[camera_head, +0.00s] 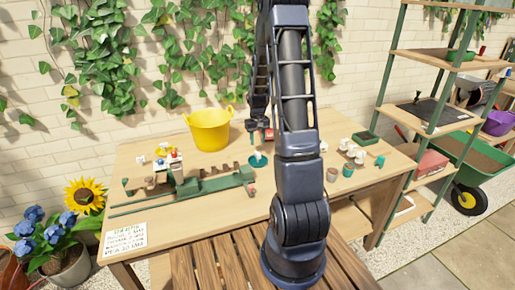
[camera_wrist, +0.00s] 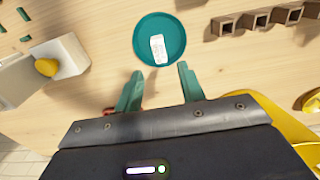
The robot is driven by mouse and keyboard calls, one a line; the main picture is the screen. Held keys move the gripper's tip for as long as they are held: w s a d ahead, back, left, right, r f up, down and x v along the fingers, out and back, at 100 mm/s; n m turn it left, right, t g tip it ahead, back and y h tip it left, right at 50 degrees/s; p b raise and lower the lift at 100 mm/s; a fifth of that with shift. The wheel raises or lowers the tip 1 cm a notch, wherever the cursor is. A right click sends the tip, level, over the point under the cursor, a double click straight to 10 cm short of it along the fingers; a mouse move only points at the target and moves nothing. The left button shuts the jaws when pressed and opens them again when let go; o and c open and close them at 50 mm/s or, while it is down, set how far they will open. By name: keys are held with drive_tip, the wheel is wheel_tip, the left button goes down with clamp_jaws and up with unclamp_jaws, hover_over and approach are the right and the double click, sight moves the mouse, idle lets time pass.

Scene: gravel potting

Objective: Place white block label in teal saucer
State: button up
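The teal saucer (camera_wrist: 143,57) lies on the wooden table, just beyond my fingertips in the wrist view. The white block label (camera_wrist: 158,49) lies flat inside it, with faint markings on its face. My gripper (camera_wrist: 159,70) is open, its two teal fingers apart with nothing between them. The label is clear of both fingers. In the head view the saucer (camera_head: 258,164) sits near the middle of the table, with my gripper (camera_head: 259,137) above it; the label is too small to make out there.
A yellow tub (camera_head: 209,131) stands behind and left of the saucer. A green rack (camera_head: 214,184) and a row of brown pots (camera_wrist: 257,19) are close by. White and teal cups (camera_head: 348,170) stand at the right. A pale block with a yellow knob (camera_wrist: 45,67) lies left in the wrist view.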

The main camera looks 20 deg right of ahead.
wheel_tip(320, 180, up, 3)
wheel_tip(320, 180, up, 11)
drive_tip(key=t, duration=0.1)
hover_over(257, 152)
drive_tip(key=s+a, duration=0.3)
drive_tip(key=s, duration=0.3)
drive_tip(key=s+a+r+t, duration=0.1)
drive_tip(key=s+a+r, duration=0.2)
drive_tip(key=s+r, duration=0.4)
drive_tip(key=s+a+r+t, duration=0.2)
drive_tip(key=s+a+r, duration=0.2)
drive_tip(key=s, duration=1.5)
wheel_tip(257, 152, up, 3)
drive_tip(key=shift+r+t, duration=0.15)
drive_tip(key=shift+t, duration=0.15)
drive_tip(key=shift+o, duration=0.4)
drive_tip(key=shift+s+d, duration=0.1)
